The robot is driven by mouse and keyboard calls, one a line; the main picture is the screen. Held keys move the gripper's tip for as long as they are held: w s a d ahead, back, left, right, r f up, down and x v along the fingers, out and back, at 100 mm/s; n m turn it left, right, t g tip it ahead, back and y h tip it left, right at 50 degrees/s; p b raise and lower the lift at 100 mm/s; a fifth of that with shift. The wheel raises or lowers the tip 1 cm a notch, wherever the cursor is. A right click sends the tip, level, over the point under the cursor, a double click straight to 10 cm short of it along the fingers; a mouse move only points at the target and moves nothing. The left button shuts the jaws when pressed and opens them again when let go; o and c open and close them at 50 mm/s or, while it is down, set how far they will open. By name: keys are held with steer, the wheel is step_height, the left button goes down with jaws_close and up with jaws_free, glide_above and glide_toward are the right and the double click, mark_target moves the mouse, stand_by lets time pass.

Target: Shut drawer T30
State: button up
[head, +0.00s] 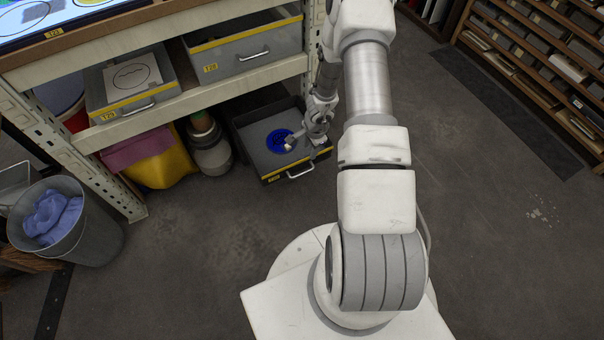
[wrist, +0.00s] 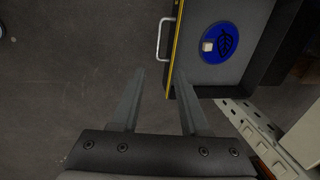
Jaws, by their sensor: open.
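A grey drawer (head: 243,141) with a yellow front strip is pulled out at the bottom of the shelving; its label is too small to read, but it appears to be T30. A blue disc with a leaf mark (head: 279,141) lies inside it. In the wrist view the drawer's pale bar handle (wrist: 161,39) and yellow front edge show, with the blue disc (wrist: 226,55) and a small whitish block (wrist: 208,46) on it. My gripper (wrist: 159,73) is open and empty. Its fingertips are close to the drawer front, apart from the handle.
Drawers T29 (head: 131,85) and T28 (head: 245,50) sit on the shelf above. A yellow bag (head: 165,168) and a grey canister (head: 212,158) stand left of the open drawer. A bin with blue cloth (head: 82,232) is farther left. Floor (head: 190,235) in front is clear.

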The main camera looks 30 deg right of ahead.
mark_target(304, 172)
steer(key=w+f+b, duration=0.1)
steer(key=f+b, duration=0.1)
steer(key=f, duration=0.3)
steer(key=w+f+b, duration=0.1)
steer(key=f+b, duration=0.1)
steer(key=f, duration=0.4)
steer(key=w+f+b, duration=0.1)
steer(key=f+b, duration=0.1)
steer(key=f, duration=0.4)
steer(key=shift+f, duration=0.2)
steer(key=shift+c, duration=0.3)
jaws_close()
stand_by(0.4)
